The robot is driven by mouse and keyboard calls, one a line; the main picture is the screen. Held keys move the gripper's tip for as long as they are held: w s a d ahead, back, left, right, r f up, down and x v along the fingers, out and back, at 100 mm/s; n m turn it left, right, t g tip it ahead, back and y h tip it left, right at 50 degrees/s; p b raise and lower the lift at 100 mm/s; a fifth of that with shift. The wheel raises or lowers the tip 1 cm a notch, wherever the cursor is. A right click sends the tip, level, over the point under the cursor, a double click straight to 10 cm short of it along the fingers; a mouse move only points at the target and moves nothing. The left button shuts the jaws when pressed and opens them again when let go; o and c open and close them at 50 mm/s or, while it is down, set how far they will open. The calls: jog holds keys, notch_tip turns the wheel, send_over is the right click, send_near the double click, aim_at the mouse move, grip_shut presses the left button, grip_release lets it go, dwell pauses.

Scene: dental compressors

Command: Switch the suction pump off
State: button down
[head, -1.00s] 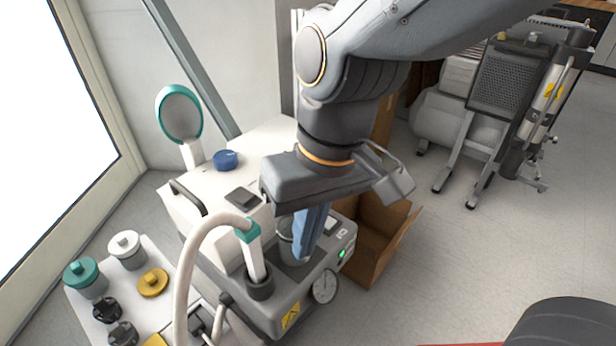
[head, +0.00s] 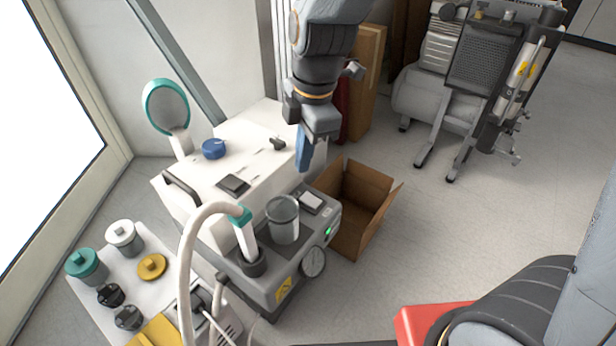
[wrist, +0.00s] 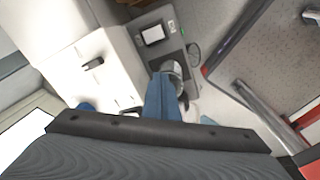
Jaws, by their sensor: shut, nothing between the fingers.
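The suction pump (head: 268,289) is the grey unit low in front of the white cabinet. It carries a clear jar (head: 283,221), a round gauge (head: 313,262) and a hose in a black socket. A white rocker switch (head: 312,201) sits on its top, behind the jar. A green light (head: 327,231) glows on its front edge. My gripper (head: 303,166), with blue fingers, is shut and empty, above and behind the switch, apart from the pump. In the wrist view the switch (wrist: 153,34) is clear of the fingers (wrist: 162,98), and the jar is partly behind them.
An open cardboard box (head: 358,205) stands right of the pump. A white cabinet (head: 240,150) with a blue knob is behind it. A tray (head: 125,262) of knobs and caps lies at left. A compressor (head: 440,95) stands far right. Floor between is clear.

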aim_at(307, 196)
jog(key=w+d+f+n+p, duration=0.1)
jog(key=w+d+f+n, duration=0.1)
jog(key=w+n, duration=0.3)
jog(key=shift+w+d+n, duration=0.15)
jog(key=shift+d+n, duration=0.2)
jog(key=shift+n, duration=0.15)
jog(key=f+b, duration=0.1)
jog(key=f, duration=0.3)
jog(key=a+f+b, duration=0.1)
jog(key=f+b, duration=0.1)
jog(key=f, duration=0.2)
jog(key=w+f+b, duration=0.1)
jog(key=f, duration=0.4)
jog(key=shift+a+f, duration=0.1)
jog(key=shift+a, duration=0.05)
jog(key=shift+f+b, duration=0.35)
jog(key=shift+b, duration=0.05)
